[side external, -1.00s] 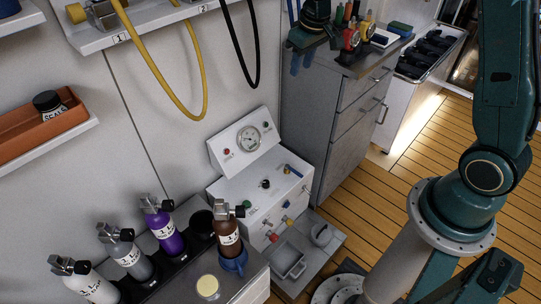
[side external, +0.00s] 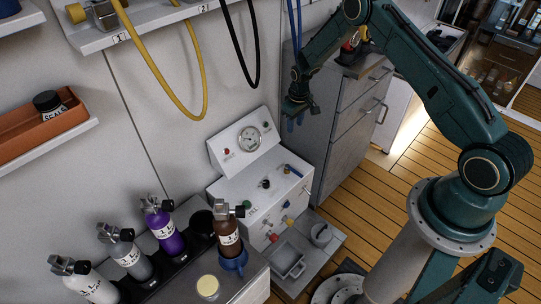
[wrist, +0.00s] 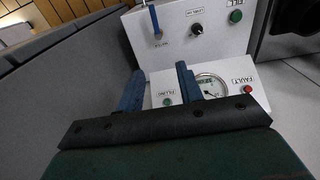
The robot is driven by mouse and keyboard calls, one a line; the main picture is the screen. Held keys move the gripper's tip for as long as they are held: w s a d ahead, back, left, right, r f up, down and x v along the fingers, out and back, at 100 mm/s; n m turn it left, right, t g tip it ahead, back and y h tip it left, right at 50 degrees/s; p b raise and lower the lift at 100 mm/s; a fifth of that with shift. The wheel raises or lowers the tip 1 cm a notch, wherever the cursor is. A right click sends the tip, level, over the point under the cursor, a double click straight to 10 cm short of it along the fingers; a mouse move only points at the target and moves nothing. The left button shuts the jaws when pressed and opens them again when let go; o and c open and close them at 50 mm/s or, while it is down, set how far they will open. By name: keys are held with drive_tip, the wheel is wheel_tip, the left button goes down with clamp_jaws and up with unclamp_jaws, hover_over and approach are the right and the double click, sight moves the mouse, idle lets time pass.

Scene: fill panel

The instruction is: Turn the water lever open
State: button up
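The fill panel (side external: 232,189) is a white box with a sloped gauge face at the back. The water lever (side external: 291,169) is a small blue handle near the right end of its top. In the wrist view the blue lever (wrist: 155,20) stands at the upper middle, above a small label. My gripper (side external: 295,121) is above and behind the lever in the side view, pointing down and apart from it. In the wrist view my gripper (wrist: 159,68) has two blue fingers spread apart with nothing between them.
A pressure gauge (side external: 249,139) and a black knob (side external: 265,184) are on the panel. A brown bottle (side external: 227,233) and a purple bottle (side external: 162,228) stand at the left. A grey cabinet (side external: 335,130) is close behind my gripper.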

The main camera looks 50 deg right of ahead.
hover_over(298, 173)
wheel_tip(298, 173, down, 11)
drive_tip(key=shift+w+g, duration=0.1)
drive_tip(key=shift+g, duration=0.2)
drive_tip(key=shift+f, duration=0.1)
drive_tip(key=shift+f, duration=6.7)
clamp_jaws()
